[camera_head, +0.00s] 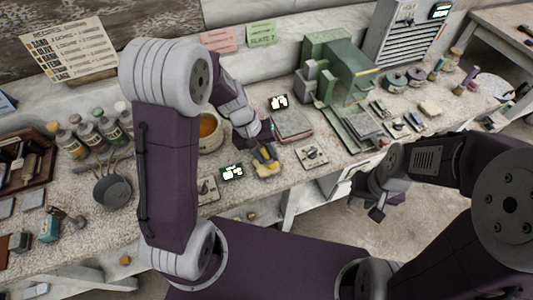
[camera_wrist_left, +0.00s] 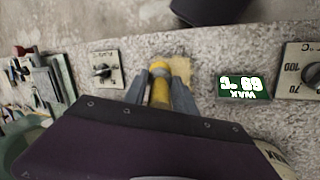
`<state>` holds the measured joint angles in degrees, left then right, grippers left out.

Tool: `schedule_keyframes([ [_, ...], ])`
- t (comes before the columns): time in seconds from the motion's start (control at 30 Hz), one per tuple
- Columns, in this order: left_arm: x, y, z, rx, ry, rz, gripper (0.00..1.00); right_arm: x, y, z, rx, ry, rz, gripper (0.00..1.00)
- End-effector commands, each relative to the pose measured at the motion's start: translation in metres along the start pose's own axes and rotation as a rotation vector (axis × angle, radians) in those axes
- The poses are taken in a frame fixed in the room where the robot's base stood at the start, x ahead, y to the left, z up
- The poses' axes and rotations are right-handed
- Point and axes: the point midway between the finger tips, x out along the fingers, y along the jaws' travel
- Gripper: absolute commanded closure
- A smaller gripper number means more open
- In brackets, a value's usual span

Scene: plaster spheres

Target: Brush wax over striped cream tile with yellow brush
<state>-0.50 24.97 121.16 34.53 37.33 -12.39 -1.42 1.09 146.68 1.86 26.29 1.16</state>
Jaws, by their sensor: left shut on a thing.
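The yellow brush (camera_head: 266,155) is held in my left gripper (camera_head: 262,146), pointing down at the worktop. In the left wrist view its yellow handle (camera_wrist_left: 160,92) sits between the two grey fingers of the gripper (camera_wrist_left: 152,90). A small cream-yellow tile (camera_wrist_left: 181,68) lies on the worktop right at the brush's head; it also shows in the head view (camera_head: 268,173). I cannot make out its stripes, or whether the bristles touch it. A pot of amber wax (camera_head: 209,128) stands to the left, partly behind my arm. My right gripper (camera_head: 376,208) hangs off the worktop's front, its jaw opening unclear.
A green wax display (camera_head: 232,173) and dial plates (camera_head: 312,156) flank the tile. A grey-red slab (camera_head: 292,125) lies behind it. A green machine (camera_head: 335,70) stands to the right. Bottles (camera_head: 90,138) and a dark pan (camera_head: 113,191) are at the left.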

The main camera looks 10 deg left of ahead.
Motion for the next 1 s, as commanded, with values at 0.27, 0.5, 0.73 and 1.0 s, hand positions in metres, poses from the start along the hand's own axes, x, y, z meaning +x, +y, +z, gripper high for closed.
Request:
schedule_keyframes([
  [0.27,-0.0008,0.0004,-0.0001,0.0,0.001,0.0,1.0,-0.0007,0.0,-0.0001,0.0,0.0,0.0,0.69],
  [0.5,0.0017,-0.0005,-0.0003,0.0,0.001,0.0,1.0,0.0017,0.0,0.0002,0.0,0.0,0.0,0.69],
  [0.73,0.0046,-0.0015,-0.0005,0.0,0.001,0.0,1.0,0.0045,0.0001,0.0005,0.0,0.0,0.0,0.69],
  [1.0,0.0047,0.0018,0.0087,-0.001,0.0,0.001,1.0,0.0054,0.0001,0.0005,0.0,0.0,0.0,0.69],
])
